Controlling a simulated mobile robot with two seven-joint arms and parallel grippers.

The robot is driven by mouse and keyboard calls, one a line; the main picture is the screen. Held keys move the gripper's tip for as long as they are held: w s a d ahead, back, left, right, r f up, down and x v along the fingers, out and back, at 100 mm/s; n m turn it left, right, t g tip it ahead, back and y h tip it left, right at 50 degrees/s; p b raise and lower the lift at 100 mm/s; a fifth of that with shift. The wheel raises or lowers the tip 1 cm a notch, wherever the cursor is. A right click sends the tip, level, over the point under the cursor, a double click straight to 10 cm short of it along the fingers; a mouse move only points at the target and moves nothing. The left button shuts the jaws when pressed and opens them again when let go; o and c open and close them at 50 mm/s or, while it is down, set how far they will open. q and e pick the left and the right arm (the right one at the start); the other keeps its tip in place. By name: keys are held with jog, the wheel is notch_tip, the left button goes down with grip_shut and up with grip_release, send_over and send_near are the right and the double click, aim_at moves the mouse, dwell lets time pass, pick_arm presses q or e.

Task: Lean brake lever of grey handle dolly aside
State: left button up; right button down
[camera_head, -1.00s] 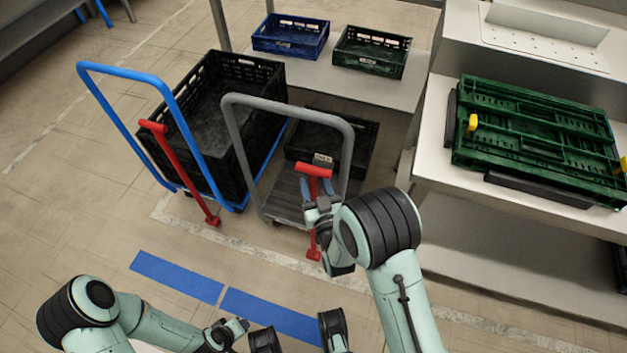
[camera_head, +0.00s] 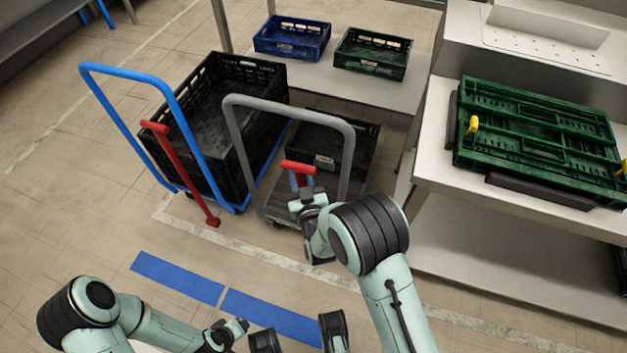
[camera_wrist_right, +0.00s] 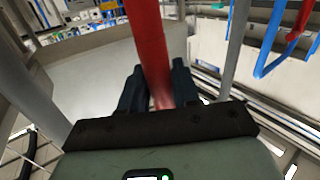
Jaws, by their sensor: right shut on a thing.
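The grey handle dolly (camera_head: 276,206) stands in the middle of the head view, with its grey hoop handle (camera_head: 288,108) upright. Its red brake lever (camera_head: 298,167) shows its crossbar in front of the hoop; the lower part is hidden behind my right gripper. My right gripper (camera_head: 301,182) is shut on the lever just below the crossbar. In the right wrist view the red lever shaft (camera_wrist_right: 148,45) runs between the two dark fingers (camera_wrist_right: 156,88). My left gripper (camera_head: 238,326) is low in the head view, away from the dollies; its jaw opening is too small to tell.
A blue handle dolly (camera_head: 165,92) with a large black crate (camera_head: 268,70) and its own red lever (camera_head: 182,175) stands close on the left. A black crate (camera_head: 355,170) sits on the grey dolly. The white table (camera_head: 440,185) with green crates stands right. Floor in front is clear.

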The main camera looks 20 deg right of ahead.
pick_arm(q)
jog(key=shift+w+f, duration=0.15)
jog(key=shift+w, duration=0.05)
pick_arm(e)
jog(key=w+a+f+n+g, duration=0.1)
jog(key=w+a, duration=0.3)
jog(key=a, duration=0.3)
jog(key=shift+w+a+f, duration=0.15)
jog(key=shift+w+a, duration=0.05)
jog(key=shift+w, duration=0.15)
jog(key=c, duration=1.2)
grip_release()
jog(key=shift+a, duration=0.1)
jog(key=shift+o, duration=1.2)
jog(key=shift+w+a+f, duration=0.1)
jog(key=shift+w, duration=0.1)
pick_arm(q)
jog(key=shift+w+a, duration=0.15)
pick_arm(e)
jog(key=shift+s, duration=0.1)
